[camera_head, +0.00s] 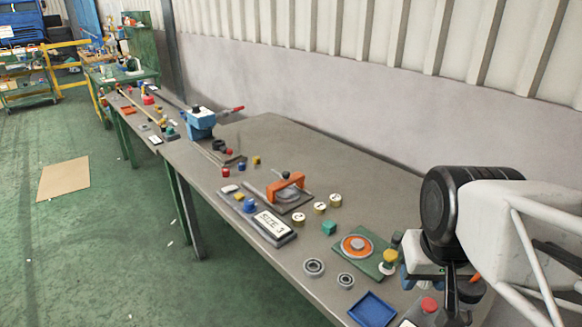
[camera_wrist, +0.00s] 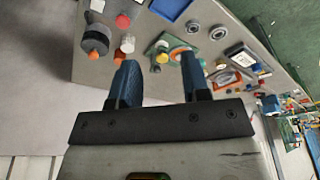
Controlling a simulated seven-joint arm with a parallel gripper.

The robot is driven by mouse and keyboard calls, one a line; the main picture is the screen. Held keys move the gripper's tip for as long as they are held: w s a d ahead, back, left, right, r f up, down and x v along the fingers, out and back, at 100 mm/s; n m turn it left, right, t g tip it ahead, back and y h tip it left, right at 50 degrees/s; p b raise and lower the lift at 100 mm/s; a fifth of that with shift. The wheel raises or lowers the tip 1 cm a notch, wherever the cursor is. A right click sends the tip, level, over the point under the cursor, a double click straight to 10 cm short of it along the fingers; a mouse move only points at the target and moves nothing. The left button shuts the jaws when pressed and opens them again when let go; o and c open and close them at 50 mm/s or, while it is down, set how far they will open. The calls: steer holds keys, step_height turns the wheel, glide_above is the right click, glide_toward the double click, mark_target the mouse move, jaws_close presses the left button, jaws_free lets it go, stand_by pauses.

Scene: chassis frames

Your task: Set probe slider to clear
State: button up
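I cannot tell for sure which part is the probe slider, and no "clear" mark is readable. One candidate is a fixture with an orange bridge (camera_head: 286,181) and a metal rod on a grey plate, mid-table; it also shows in the wrist view (camera_wrist: 226,76). Another is a green plate (camera_head: 346,256) with an orange ring and a yellow knob (camera_head: 390,257) near its right edge; the plate shows in the wrist view (camera_wrist: 169,40). My gripper (camera_wrist: 158,82) is open and empty, with its blue fingers apart above the table near the green plate. In the head view my arm partly hides it.
A "SIZE 1" sign block (camera_head: 270,225), several numbered brass pieces (camera_head: 320,208), a teal cube (camera_head: 329,228), two bearing rings (camera_head: 314,267) and a blue tray (camera_head: 372,309) lie nearby. A red button (camera_head: 429,304) sits beside my arm. A blue vise (camera_head: 201,122) stands farther left. The back strip is clear.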

steer(key=shift+o, duration=1)
steer(key=w+a+r+n, duration=0.1)
steer(key=w+a+r, duration=0.1)
steer(key=w, duration=0.6)
steer(key=w+a+r, duration=0.1)
steer(key=w+r, duration=0.1)
steer(key=w, duration=0.6)
steer(key=shift+a+r+n+g, duration=0.25)
steer(key=shift+a+n+g, duration=0.1)
steer(key=shift+n+g, duration=0.05)
steer(key=n+g, duration=0.2)
steer(key=n, duration=0.2)
glide_above(286, 173)
step_height(286, 173, down, 14)
steer(key=shift+d+r, duration=0.1)
steer(key=shift+r, duration=0.15)
steer(key=shift+w+f, duration=0.1)
steer(key=shift+w, duration=0.05)
steer(key=shift+f, duration=0.1)
steer(key=shift+f, duration=3.85)
steer(key=shift+c, duration=0.4)
